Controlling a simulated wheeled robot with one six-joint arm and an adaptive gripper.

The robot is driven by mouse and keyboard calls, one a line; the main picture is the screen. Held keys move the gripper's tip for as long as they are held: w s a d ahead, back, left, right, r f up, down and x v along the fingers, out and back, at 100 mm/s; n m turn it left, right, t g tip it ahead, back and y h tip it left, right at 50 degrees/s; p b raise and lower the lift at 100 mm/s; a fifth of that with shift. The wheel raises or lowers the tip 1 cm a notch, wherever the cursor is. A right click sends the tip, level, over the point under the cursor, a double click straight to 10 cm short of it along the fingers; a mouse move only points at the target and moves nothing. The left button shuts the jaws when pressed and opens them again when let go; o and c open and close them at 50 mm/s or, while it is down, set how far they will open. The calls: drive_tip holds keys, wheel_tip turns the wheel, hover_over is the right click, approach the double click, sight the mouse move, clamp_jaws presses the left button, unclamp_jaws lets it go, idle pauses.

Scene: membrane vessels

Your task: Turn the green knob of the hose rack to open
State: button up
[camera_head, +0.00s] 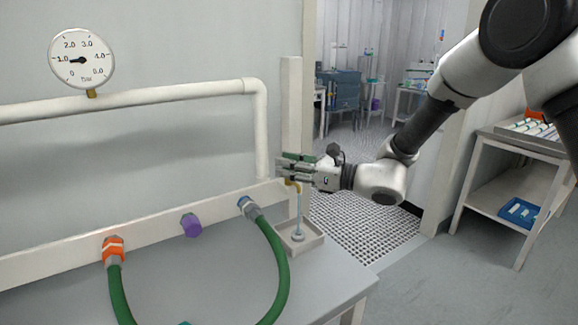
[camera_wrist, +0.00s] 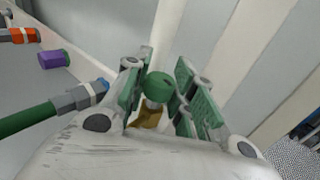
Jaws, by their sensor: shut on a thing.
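The green knob (camera_wrist: 160,86) sits on a brass tap body (camera_wrist: 149,117) between the fingers of my gripper (camera_wrist: 161,78) in the wrist view. In the head view my gripper (camera_head: 285,166) reaches in from the right at the right end of the hose rack (camera_head: 62,255). It is shut on the knob, and its fingers with green pads hide most of the knob there. A bit of the brass tap (camera_head: 293,184) shows just below the fingers. How far the knob is turned I cannot tell.
A green hose (camera_head: 279,262) loops between an orange coupling (camera_head: 113,250) and a blue-grey coupling (camera_head: 249,207). A purple cap (camera_head: 190,225) sits between them. A pressure gauge (camera_head: 82,59) reads about 1.0. A small tray (camera_head: 314,240) lies below the tap.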

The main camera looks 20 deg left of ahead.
drive_tip(key=n+g, duration=0.2)
drive_tip(key=g, duration=0.2)
drive_tip(key=n+g, duration=0.3)
drive_tip(key=g, duration=0.1)
drive_tip(key=shift+w+n+g+h, duration=0.1)
drive_tip(key=shift+n+g+h, duration=0.2)
drive_tip(key=shift+g+h, duration=0.1)
drive_tip(key=n+g+h, duration=0.2)
drive_tip(key=g, duration=0.1)
drive_tip(key=n+g+h, duration=0.2)
drive_tip(key=g, duration=0.1)
drive_tip(key=shift+n, duration=0.4)
drive_tip(key=shift+n+g+h, duration=0.3)
drive_tip(key=shift+g+h, duration=0.1)
drive_tip(key=shift+g, duration=0.1)
drive_tip(key=o, duration=1.1)
drive_tip(key=shift+c, duration=0.2)
drive_tip(key=shift+y, duration=0.3)
